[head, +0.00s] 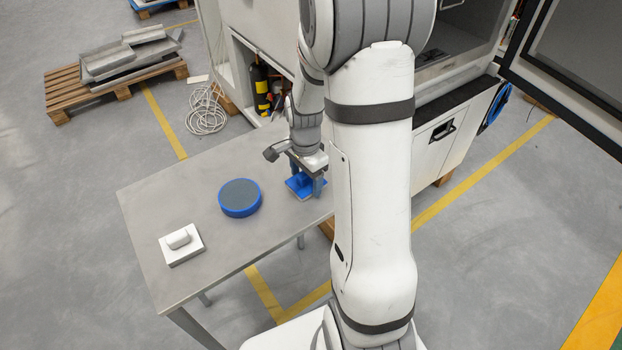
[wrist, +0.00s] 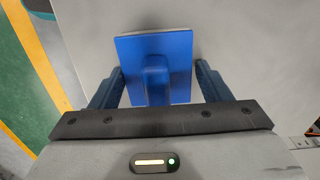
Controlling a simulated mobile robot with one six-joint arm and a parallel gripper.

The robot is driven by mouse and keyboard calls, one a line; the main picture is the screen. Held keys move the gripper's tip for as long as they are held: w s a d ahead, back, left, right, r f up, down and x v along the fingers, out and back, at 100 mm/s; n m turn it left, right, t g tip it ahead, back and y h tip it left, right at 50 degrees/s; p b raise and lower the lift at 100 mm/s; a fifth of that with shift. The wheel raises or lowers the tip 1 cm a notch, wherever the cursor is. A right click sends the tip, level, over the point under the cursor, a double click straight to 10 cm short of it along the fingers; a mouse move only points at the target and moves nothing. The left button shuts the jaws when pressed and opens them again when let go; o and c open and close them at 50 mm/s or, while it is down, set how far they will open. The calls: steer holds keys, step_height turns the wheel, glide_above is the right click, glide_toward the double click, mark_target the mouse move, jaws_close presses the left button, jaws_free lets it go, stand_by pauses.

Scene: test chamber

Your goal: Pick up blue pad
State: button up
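The blue pad (head: 299,188) is a square plate with a raised grip on top, lying on the grey table at its far right end. It also shows in the wrist view (wrist: 178,47), where its grip lies between my fingers. My gripper (head: 307,177) is over the pad, pointing down. In the wrist view my gripper (wrist: 158,84) is open, with a gap between each finger and the pad's grip. The arm hides part of the table's right side in the head view.
On the grey table (head: 185,204), a round blue disc with a grey top (head: 240,197) lies left of the pad. A white block with a knob (head: 181,244) lies nearer the front. A white machine (head: 449,150) stands behind the table.

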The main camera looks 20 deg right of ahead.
steer(key=c, duration=0.6)
steer(key=shift+r, duration=0.1)
step_height(320, 180, up, 10)
steer(key=shift+f, duration=0.1)
